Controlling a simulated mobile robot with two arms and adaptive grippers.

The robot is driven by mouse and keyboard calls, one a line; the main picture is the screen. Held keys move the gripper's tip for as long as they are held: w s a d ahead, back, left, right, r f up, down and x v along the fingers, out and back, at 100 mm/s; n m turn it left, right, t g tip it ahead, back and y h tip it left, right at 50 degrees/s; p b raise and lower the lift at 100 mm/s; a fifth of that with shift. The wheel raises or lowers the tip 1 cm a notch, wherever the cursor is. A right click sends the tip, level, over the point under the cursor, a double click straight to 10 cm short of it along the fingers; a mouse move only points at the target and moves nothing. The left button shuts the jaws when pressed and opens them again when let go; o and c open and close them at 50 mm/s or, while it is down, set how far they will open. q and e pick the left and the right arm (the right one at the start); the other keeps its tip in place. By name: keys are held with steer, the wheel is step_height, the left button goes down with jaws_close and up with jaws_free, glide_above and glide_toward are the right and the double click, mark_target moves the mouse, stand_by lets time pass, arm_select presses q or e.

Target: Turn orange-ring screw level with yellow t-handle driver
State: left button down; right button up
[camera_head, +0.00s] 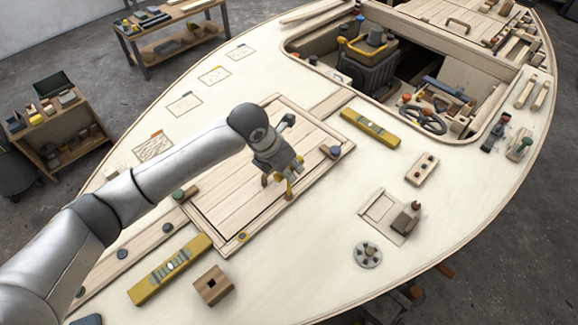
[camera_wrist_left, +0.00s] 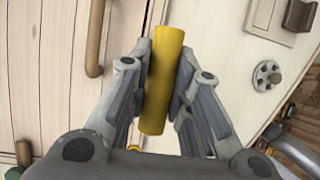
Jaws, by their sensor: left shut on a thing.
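My left gripper (camera_head: 282,178) is over the near-right edge of the pale plank hatch panel (camera_head: 222,206). It is shut on the yellow t-handle driver (camera_head: 289,185). In the left wrist view the driver's yellow handle bar (camera_wrist_left: 162,80) lies between the two fingers (camera_wrist_left: 160,95). The driver's lower end is close to the hatch frame; I cannot tell whether it touches a screw there. A small orange-ringed screw (camera_head: 242,237) shows at the near corner of the hatch frame. The screw under the driver is hidden or too small to make out. My right gripper is not in view.
Two yellow spirit levels (camera_head: 170,269) (camera_head: 370,127) lie on the deck. A wooden block with a hole (camera_head: 212,286), a round metal fitting (camera_head: 368,255) and a latch plate (camera_head: 388,216) are nearby. A dark knob (camera_head: 335,151) stands at the hatch's right corner. The open cockpit is beyond.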

arm_select(q)
steer(key=shift+f, duration=0.45)
stand_by(0.4)
steer(key=shift+r+p, duration=0.1)
steer(key=shift+p, duration=0.3)
steer(key=n+t+y+p, duration=0.1)
steer(key=n+p, duration=0.1)
steer(key=n, duration=0.1)
steer(key=shift+s+r+p, duration=0.1)
steer(key=shift+s+p, duration=0.05)
steer(key=shift+p, duration=0.2)
steer(key=shift+n+p, duration=0.35)
steer(key=shift+n, duration=0.25)
steer(key=shift+f+n+y, duration=0.3)
steer(key=shift+n, duration=0.1)
